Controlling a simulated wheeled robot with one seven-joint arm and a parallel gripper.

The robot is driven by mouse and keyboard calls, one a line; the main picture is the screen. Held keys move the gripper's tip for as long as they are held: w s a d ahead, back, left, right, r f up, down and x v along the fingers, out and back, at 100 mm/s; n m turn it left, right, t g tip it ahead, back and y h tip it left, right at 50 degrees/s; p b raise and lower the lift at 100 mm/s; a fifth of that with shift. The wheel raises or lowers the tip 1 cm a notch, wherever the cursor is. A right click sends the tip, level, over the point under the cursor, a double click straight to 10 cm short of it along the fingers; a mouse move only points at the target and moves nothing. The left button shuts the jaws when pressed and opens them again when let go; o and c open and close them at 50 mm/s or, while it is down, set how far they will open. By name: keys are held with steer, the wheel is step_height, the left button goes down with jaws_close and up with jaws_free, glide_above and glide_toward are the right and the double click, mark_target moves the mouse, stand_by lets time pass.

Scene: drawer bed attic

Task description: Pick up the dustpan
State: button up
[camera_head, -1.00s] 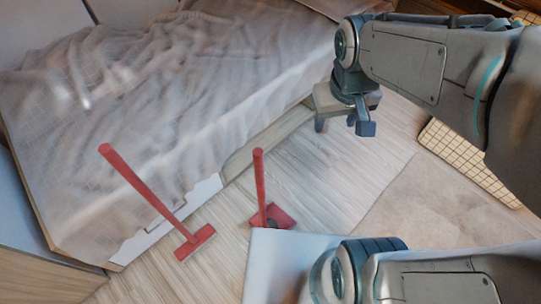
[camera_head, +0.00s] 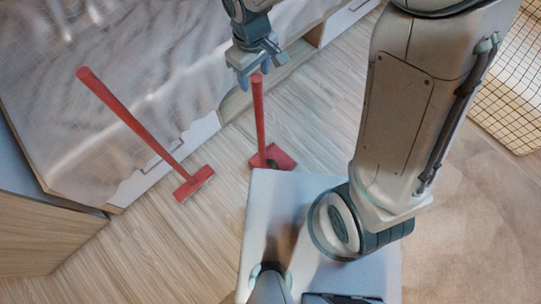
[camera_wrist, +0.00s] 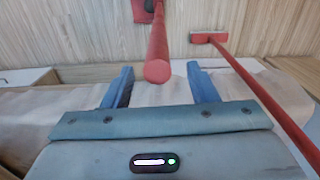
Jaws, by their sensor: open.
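The red dustpan (camera_head: 272,157) stands on the wood floor with its long handle (camera_head: 258,110) upright. In the wrist view the handle end (camera_wrist: 157,70) faces the camera, between and just beyond the fingertips, with the dustpan's base at the top edge. My gripper (camera_head: 255,72) is open at the top of the handle in the head view; the fingers (camera_wrist: 160,78) are spread on both sides of the handle line. Contact with the handle cannot be told. The pan's lower part is partly hidden behind my white base in the head view.
A red broom (camera_head: 130,125) leans against the bed, its head (camera_head: 193,184) on the floor left of the dustpan; it also shows at the right in the wrist view (camera_wrist: 255,85). The bed (camera_head: 130,50) with a grey cover lies behind. Floor is clear between broom and dustpan.

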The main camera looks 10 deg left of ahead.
mark_target(257, 90)
steer(key=f, duration=0.6)
steer(key=shift+s+d+f+b, duration=0.1)
steer(key=shift+d+f+b, duration=0.15)
steer(key=shift+b, duration=0.15)
jaws_close()
